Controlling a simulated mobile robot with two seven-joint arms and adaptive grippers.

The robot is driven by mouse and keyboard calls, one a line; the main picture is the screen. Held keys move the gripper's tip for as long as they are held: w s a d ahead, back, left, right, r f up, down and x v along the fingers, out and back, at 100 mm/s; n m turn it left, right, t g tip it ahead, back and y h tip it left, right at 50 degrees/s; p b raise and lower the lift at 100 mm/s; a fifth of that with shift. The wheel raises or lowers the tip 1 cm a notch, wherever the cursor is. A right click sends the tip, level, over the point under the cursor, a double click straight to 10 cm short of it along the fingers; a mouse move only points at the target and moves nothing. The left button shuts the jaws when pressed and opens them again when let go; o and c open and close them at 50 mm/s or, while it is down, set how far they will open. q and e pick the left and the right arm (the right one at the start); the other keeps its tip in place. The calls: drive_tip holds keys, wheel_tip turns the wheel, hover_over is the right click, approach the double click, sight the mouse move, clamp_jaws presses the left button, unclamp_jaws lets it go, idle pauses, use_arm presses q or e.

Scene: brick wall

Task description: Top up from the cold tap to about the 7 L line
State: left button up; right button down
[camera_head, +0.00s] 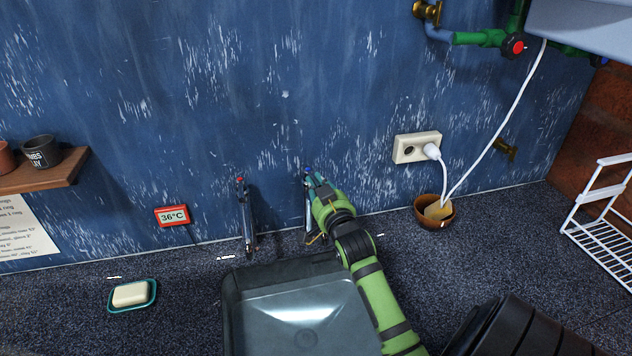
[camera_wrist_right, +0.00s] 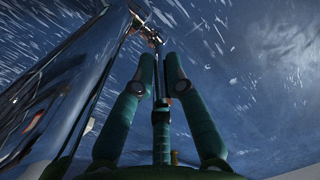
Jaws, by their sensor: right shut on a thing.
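Two slim metal taps stand at the wall behind a dark grey tub (camera_head: 232,310). The hot tap (camera_head: 247,222) has a red mark on top. The cold tap (camera_head: 307,208) has a blue mark and is partly hidden by my right gripper (camera_head: 317,180). That gripper is shut on the cold tap's lever. The tub has a glossy grey inside; I cannot read a level line or see a stream clearly. My left gripper is out of view.
A red display (camera_head: 172,216) on the wall reads 36°C. A soap dish (camera_head: 133,296) lies left of the tub. A brown bowl (camera_head: 434,211) sits below a socket (camera_head: 417,147) with a white cable. A white wire rack (camera_head: 600,215) stands right.

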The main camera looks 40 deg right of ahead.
drive_tip(key=shift+r, duration=0.35)
drive_tip(key=c, duration=1.3)
unclamp_jaws()
drive_tip(key=shift+f, duration=0.1)
drive_tip(key=shift+f, duration=0.1)
drive_tip(key=shift+s+a, duration=0.2)
drive_tip(key=shift+s, duration=0.1)
drive_tip(key=v, duration=1.1)
drive_tip(key=shift+s, duration=0.15)
